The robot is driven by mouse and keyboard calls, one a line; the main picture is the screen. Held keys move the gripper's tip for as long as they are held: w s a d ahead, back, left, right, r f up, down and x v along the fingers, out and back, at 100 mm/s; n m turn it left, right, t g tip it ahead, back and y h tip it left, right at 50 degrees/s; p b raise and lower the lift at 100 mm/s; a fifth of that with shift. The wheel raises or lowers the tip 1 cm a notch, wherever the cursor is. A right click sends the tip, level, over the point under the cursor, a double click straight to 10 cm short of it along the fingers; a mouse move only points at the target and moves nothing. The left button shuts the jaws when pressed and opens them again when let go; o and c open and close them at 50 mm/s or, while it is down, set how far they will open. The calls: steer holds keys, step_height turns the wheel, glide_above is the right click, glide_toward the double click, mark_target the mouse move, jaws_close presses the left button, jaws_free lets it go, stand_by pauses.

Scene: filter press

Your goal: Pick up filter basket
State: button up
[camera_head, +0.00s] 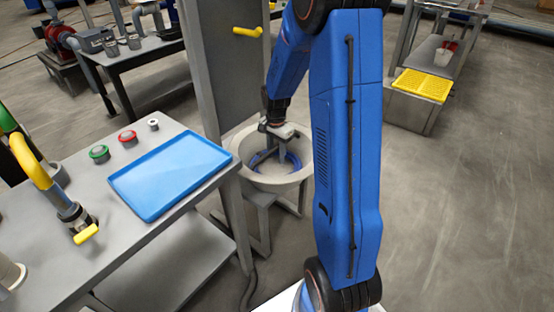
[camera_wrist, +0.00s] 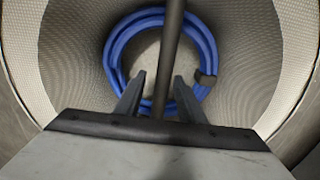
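The filter basket shows in the wrist view as a round wall of perforated mesh (camera_wrist: 245,50). A dark rod (camera_wrist: 172,40) crosses over its middle. My gripper (camera_wrist: 160,78) is open, with one finger on each side of the rod. A gap shows on the left of the rod; the right finger looks close to it, and contact cannot be told. In the head view my gripper (camera_head: 281,150) points down into a pale round vessel (camera_head: 303,172) on a grey stand. My arm hides part of its right side.
A blue coil (camera_wrist: 203,45) lies inside the basket below the fingers. A grey table (camera_head: 60,240) at left carries a blue tray (camera_head: 170,175), red (camera_head: 128,137) and green (camera_head: 99,153) round parts. A grey upright panel (camera_head: 230,75) stands behind the vessel.

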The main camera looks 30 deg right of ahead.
steer(key=shift+f, duration=0.6)
jaws_close()
steer(key=shift+r, duration=0.15)
